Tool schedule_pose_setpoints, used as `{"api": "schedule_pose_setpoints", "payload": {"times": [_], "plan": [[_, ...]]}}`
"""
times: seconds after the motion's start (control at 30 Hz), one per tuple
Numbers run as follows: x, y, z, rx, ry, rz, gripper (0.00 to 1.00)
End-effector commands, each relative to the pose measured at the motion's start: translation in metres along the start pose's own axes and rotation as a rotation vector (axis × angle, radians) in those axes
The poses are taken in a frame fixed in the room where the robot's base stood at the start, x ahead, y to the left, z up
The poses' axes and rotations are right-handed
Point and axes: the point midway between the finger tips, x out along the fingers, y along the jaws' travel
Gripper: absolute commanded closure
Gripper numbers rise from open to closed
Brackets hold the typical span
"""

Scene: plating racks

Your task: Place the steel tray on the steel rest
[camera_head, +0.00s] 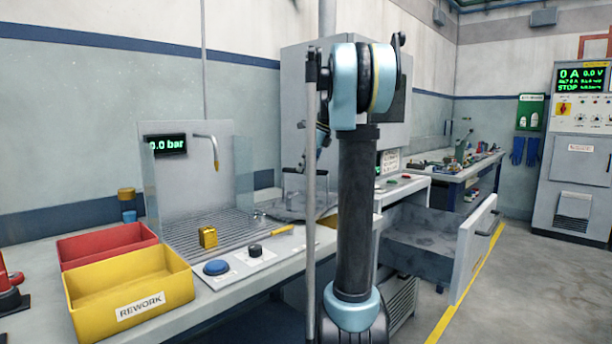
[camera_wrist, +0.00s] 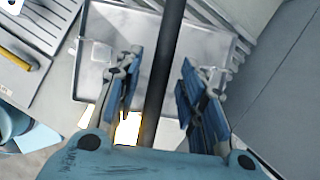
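The steel tray (camera_wrist: 120,30) is a shallow grey square pan below my gripper in the wrist view, with pale clips at two sides. In the head view its grey rim (camera_head: 290,214) shows beside my arm, partly hidden. A dark bar (camera_wrist: 168,60) runs between my fingers; I cannot tell whether it is the tray's handle. My gripper (camera_wrist: 160,90) has its two blue-padded fingers apart, with gaps beside the bar. In the head view my arm hides most of it. A slatted steel grating (camera_head: 225,232) lies on the bench; I cannot tell whether it is the steel rest.
A yellow REWORK bin (camera_head: 130,290) and a red bin (camera_head: 105,243) stand at the bench's left. A yellow cube (camera_head: 208,237) sits on the grating, below a spout (camera_head: 215,150). A blue button (camera_head: 216,267) is in front. An open drawer (camera_head: 470,250) juts out at the right.

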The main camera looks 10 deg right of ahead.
Motion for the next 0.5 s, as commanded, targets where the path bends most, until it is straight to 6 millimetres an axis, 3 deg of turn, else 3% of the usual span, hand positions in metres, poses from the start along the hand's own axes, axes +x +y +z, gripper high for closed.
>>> {"api": "schedule_pose_setpoints", "payload": {"times": [0.3, 0.5], "plan": [[-0.062, -0.001, -0.001, 0.003, 0.0, -0.002, 0.63], [-0.084, -0.001, -0.001, 0.003, 0.0, -0.001, 0.63]]}}
